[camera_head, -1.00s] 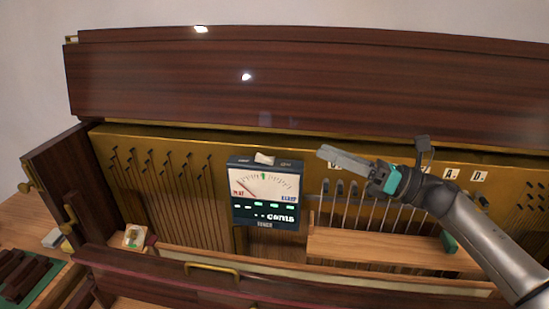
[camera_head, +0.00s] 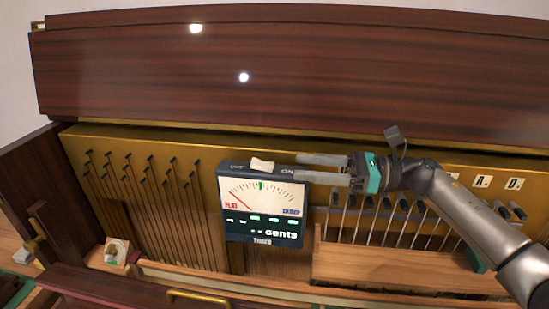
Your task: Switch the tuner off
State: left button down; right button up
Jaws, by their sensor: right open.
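The tuner (camera_head: 262,205) is a dark box with a needle dial, standing against the piano's string panel in the middle of the head view. Its needle leans to the left, and small green lights show below the dial. A cream rocker switch (camera_head: 262,164) sits on its top face, with lettering on both sides; "ON" reads on the right. My right gripper (camera_head: 296,167) is open and empty, its fingers pointing left. The fingertips are at the tuner's top right corner, just right of the switch; I cannot tell whether they touch the tuner. My left gripper is not in view.
A wooden ledge (camera_head: 400,266) lies under my right arm. Tuning pins (camera_head: 140,170) and strings are left of the tuner. The raised dark wooden lid (camera_head: 330,80) stands behind. A small pale block (camera_head: 116,252) sits at lower left, and a brass handle (camera_head: 198,297) is in front.

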aim_at(264, 163)
jog(key=a, duration=0.3)
jog(key=w+a+p, duration=0.1)
jog(key=a, duration=0.2)
jog(key=shift+w+a, duration=0.2)
jog(key=shift+a, duration=0.15)
grip_shut()
